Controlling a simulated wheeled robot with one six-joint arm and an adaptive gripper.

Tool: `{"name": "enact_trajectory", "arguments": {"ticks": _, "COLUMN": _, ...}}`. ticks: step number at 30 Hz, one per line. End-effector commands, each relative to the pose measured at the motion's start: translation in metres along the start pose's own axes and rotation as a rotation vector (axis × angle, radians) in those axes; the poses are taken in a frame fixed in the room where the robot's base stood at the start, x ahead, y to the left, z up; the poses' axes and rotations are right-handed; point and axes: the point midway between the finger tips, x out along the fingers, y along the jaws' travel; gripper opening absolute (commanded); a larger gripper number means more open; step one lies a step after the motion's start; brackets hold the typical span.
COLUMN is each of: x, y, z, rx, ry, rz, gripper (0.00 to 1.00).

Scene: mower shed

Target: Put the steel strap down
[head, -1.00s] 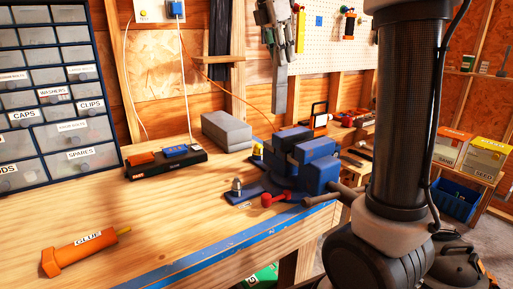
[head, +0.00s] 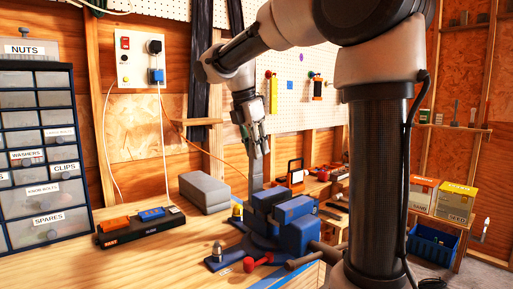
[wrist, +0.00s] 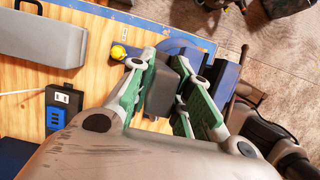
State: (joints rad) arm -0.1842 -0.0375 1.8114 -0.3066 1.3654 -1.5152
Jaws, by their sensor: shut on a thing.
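The steel strap (head: 255,170) is a grey flat bar. It hangs upright from my gripper (head: 253,132) in the head view, with its lower end by the back left of the blue vise (head: 290,212). Whether the strap touches the vise or bench cannot be told. In the wrist view, my gripper (wrist: 162,88) has its green-sided fingers on both sides of the strap (wrist: 161,90), which is seen nearly end-on. The vise shows partly behind the fingers there, and the strap's lower end is hard to make out.
A grey block (head: 205,192) and a black charging strip (head: 140,228) lie on the bench (head: 160,265) left of the vise. A drawer cabinet (head: 40,165) stands left. The bench's front left is clear.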

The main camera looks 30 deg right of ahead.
Motion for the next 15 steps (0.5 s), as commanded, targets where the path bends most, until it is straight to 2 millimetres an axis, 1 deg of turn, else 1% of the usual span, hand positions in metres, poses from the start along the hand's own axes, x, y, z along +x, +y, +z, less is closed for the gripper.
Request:
{"name": "enact_trajectory", "arguments": {"ticks": 6, "x": 0.0024, "y": 0.0000, "z": -0.0007, "rx": 0.000, "ry": 0.000, "rz": 0.000, "gripper": 0.04}}
{"name": "enact_trajectory", "arguments": {"ticks": 7, "x": 0.0022, "y": 0.0001, "z": -0.0007, "rx": 0.000, "ry": 0.000, "rz": 0.000, "gripper": 0.25}}
{"name": "enact_trajectory", "arguments": {"ticks": 9, "x": 0.0021, "y": 0.0001, "z": -0.0007, "rx": 0.000, "ry": 0.000, "rz": 0.000, "gripper": 0.38}}
{"name": "enact_trajectory", "arguments": {"ticks": 10, "x": 0.0021, "y": 0.0001, "z": -0.0007, "rx": 0.000, "ry": 0.000, "rz": 0.000, "gripper": 0.41}}
{"name": "enact_trajectory", "arguments": {"ticks": 15, "x": 0.0021, "y": 0.0001, "z": -0.0007, "rx": 0.000, "ry": 0.000, "rz": 0.000, "gripper": 0.41}}
